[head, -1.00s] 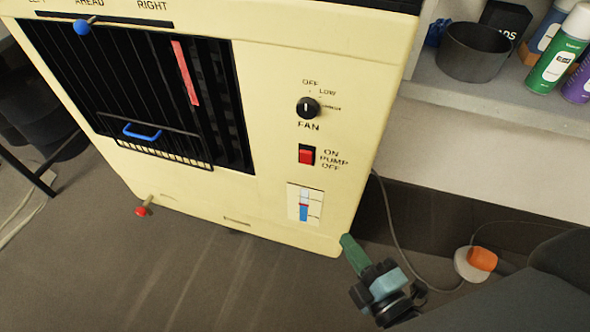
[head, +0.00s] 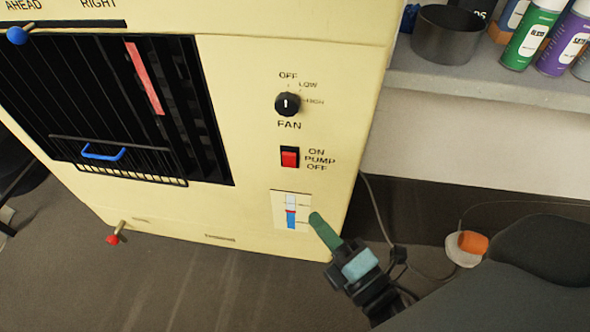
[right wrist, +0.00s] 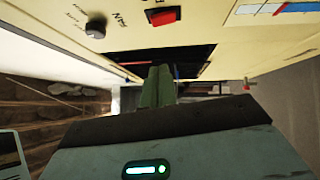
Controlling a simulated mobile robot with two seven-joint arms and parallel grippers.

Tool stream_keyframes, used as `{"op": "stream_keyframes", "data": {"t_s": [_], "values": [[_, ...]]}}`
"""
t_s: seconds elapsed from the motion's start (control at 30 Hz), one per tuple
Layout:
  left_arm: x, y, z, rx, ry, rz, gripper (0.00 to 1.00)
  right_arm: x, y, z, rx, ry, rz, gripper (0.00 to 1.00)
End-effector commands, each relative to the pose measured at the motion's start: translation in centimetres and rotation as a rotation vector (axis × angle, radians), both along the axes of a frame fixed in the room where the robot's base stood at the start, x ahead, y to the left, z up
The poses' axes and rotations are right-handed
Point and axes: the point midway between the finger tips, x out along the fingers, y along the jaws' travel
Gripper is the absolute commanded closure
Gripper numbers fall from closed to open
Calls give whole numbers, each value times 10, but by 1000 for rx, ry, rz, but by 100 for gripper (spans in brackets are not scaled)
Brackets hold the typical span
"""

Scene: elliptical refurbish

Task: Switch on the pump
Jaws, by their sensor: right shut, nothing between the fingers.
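The red pump switch (head: 289,157) sits on the cream front panel of the cooler (head: 230,70), beside the words ON, PUMP, OFF. It also shows in the right wrist view (right wrist: 163,17). I cannot tell which way the rocker is tipped. My right gripper (head: 318,220) has green fingers and is shut and empty. It is below and a little right of the switch, in front of the panel by the level gauge, and apart from the switch. Its green fingers also show in the right wrist view (right wrist: 158,86). My left gripper is not in view.
The black fan knob (head: 288,104) is above the switch, and the level gauge (head: 291,211) is below it. A red-tipped lever (head: 113,238) sticks out at lower left. A shelf (head: 480,80) with a dark pot (head: 447,36) and spray cans is at right. An orange plug (head: 473,243) lies on the floor.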

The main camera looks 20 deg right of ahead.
Motion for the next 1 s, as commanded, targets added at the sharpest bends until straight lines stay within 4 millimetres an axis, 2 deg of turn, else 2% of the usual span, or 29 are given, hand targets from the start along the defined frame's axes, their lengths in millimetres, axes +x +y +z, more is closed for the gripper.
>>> {"op": "stream_keyframes", "data": {"t_s": [0.6, 0.8, 1.0], "values": [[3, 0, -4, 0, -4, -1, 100, 91, 15, 11, -3, -3, 0, 100], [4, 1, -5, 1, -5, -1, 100, 111, 0, 14, -2, 0, 0, 100], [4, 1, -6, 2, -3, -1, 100, 118, -5, 16, 0, 1, 0, 100]]}}
